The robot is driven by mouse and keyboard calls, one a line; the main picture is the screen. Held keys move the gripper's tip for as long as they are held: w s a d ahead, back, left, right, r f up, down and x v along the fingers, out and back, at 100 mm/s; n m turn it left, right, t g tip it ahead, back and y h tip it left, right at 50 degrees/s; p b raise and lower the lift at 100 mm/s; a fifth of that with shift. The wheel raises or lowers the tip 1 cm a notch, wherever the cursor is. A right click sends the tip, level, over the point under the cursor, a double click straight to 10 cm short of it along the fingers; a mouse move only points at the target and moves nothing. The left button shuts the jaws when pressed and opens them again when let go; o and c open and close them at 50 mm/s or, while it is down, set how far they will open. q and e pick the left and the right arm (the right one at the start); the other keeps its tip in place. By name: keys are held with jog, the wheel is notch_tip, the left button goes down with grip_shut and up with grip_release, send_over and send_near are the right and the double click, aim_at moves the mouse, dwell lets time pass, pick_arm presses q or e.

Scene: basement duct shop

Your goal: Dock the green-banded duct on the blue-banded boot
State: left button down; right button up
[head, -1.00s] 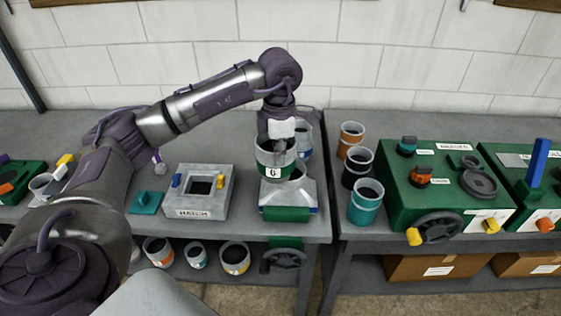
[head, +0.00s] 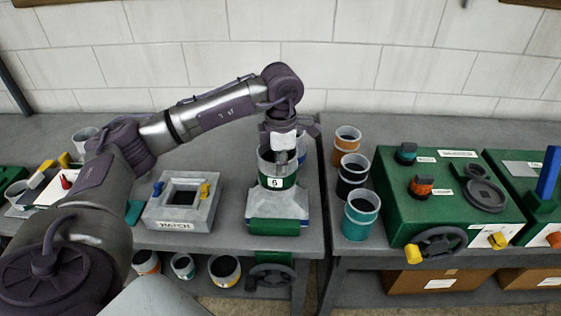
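The green-banded duct (head: 277,183), a pale cylinder with a white number label, is upright at the top of the boot (head: 275,205). The boot is a pale flared piece with a green block along its front; its blue band is not clearly visible here. My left gripper (head: 280,156) reaches down into the duct's open top and appears shut on its wall; the fingertips are mostly hidden. The duct covers the boot's collar, so I cannot tell whether it is seated or just above. My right gripper is not in view.
A blue-marked duct (head: 301,150) stands close behind. A hatch box (head: 180,203) is to the left. Orange (head: 347,137), dark (head: 351,174) and teal (head: 360,216) ducts stand right, beside a green control box (head: 400,205).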

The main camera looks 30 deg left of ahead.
pick_arm(q)
jog(key=shift+s+f, duration=0.1)
jog(key=shift+f, duration=0.1)
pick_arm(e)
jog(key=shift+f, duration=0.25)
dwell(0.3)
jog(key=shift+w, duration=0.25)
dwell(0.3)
pick_arm(q)
jog(key=shift+b, duration=0.3)
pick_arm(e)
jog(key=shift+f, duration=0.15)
pick_arm(q)
jog(key=shift+f+b, duration=0.45)
jog(key=shift+f, duration=0.1)
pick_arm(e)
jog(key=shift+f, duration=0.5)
pick_arm(q)
jog(key=c, duration=1.6)
grip_release()
